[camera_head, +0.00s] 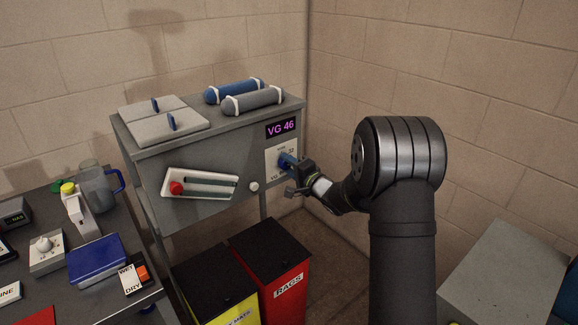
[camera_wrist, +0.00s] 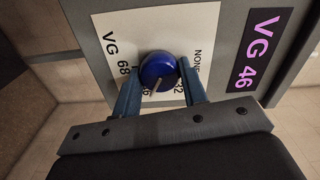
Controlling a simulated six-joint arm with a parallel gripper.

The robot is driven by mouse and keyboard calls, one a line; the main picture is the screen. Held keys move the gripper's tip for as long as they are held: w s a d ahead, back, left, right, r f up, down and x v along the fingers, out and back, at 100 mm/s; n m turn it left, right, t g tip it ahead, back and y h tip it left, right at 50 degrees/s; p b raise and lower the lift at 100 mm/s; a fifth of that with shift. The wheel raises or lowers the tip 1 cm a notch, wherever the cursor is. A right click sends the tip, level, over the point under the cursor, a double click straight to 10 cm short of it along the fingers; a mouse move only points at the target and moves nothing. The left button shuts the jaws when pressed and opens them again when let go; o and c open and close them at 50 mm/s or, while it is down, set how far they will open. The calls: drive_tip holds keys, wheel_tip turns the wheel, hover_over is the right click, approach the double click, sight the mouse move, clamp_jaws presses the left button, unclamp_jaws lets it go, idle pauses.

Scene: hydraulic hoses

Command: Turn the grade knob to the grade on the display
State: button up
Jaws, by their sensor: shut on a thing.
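The display (camera_head: 281,128) on the front of the grey cabinet reads VG 46 in purple; it also shows in the wrist view (camera_wrist: 257,50). The blue grade knob (camera_wrist: 158,70) sits on a white label plate (camera_wrist: 205,30) with a pale pointer line towards the gripper side. On the plate I read VG 68, NONE and partly hidden marks ending in 46 and 32. The pointer lies near the 46 mark, but the fingers cover part of it. My gripper (camera_wrist: 158,88) is shut on the knob, one finger on each side. In the head view my gripper (camera_head: 290,165) is at the plate.
The cabinet (camera_head: 215,150) carries blue and grey cylinders and two lids on top. A slot with a red knob (camera_head: 176,188) is on its front. Yellow and red bins (camera_head: 270,255) stand below. A cluttered bench (camera_head: 120,225) is at left.

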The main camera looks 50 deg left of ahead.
idle(0.5)
drive_tip(key=o, duration=1)
drive_tip(key=d, duration=1.7)
drive_tip(key=shift+d, duration=0.25)
drive_tip(key=shift+a, duration=0.1)
drive_tip(key=a, duration=1.7)
drive_tip(key=shift+a, duration=0.15)
